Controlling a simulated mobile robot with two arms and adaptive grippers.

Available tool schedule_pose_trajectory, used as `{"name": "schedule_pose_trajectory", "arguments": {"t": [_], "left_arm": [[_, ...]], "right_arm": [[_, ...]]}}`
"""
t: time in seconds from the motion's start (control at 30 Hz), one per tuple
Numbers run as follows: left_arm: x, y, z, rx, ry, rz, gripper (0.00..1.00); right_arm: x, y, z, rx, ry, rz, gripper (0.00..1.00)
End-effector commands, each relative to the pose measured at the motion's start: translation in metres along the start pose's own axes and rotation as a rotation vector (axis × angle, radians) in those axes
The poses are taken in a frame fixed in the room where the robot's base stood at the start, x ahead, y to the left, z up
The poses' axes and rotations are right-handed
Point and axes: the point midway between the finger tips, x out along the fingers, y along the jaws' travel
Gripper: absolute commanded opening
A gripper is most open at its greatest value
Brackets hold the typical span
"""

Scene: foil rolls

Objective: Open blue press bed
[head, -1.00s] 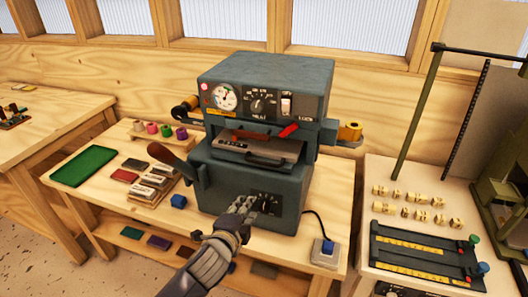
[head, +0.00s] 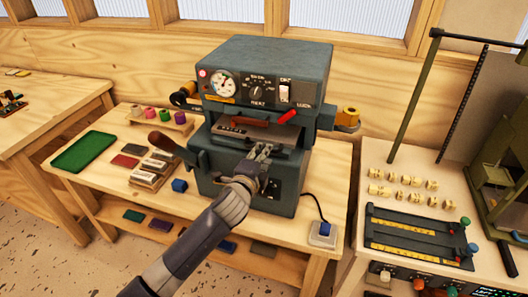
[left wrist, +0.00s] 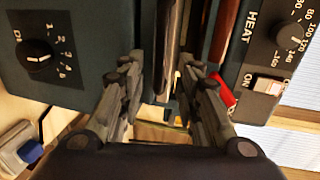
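The blue-grey press (head: 262,60) stands on the wooden bench. Its bed (head: 236,129) shows as a plate in the front opening, with a dark handle bar (head: 228,144) along its front, and a red lever (head: 288,117) is above it to the right. My left gripper (head: 262,150) is at the front of the bed, over the right part of the handle. In the left wrist view its two fingers (left wrist: 163,85) are apart, with the dark bed edge between or just beyond them; contact cannot be told. My right gripper is not in view.
A brown-handled lever (head: 165,145) sticks out at the press's left. A blue block (head: 180,185), stamp blocks (head: 152,170) and a green tray (head: 84,152) lie on the bench to the left. A switch box (head: 322,232) stands at the bench's right front corner.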

Motion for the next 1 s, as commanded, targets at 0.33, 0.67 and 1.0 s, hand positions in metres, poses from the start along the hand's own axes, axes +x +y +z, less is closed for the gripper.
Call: {"name": "schedule_pose_trajectory", "arguments": {"t": [0.33,0.67,1.0], "left_arm": [[0.019,0.0,0.0,0.0,0.0,0.0,0.31],[0.019,0.0,0.0,0.0,0.0,0.0,0.16],[0.019,0.0,0.0,0.0,0.0,0.0,0.0]], "right_arm": [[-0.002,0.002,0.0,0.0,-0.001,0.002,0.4],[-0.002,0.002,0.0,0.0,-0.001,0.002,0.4],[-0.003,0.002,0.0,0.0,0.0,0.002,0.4]]}}
